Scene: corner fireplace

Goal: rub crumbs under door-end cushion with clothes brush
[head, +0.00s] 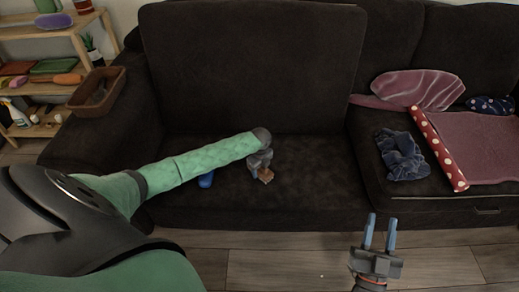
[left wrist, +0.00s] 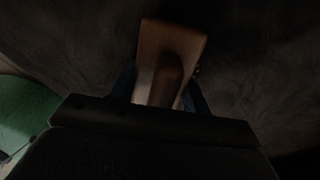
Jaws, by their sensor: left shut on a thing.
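My left gripper (head: 262,164) is low over the left seat of the dark sofa. It is shut on a brown wooden piece (head: 266,176), which looks like the clothes brush. In the left wrist view the wooden brush (left wrist: 170,60) sits between the blue fingers, close to a dark surface; whether its bristles touch cannot be told. A large dark cushion (head: 250,65) stands upright behind the left seat (head: 320,185). No door is in view, and crumbs cannot be made out. My right gripper (head: 380,232) is open and empty in front of the sofa.
A small blue object (head: 206,180) lies on the left seat beside my left forearm. A crumpled blue cloth (head: 402,155), a red polka-dot roll (head: 438,148) and pink fabric (head: 485,150) lie on the right seat. A brown basket (head: 97,90) is on the left armrest, near shelves (head: 50,88).

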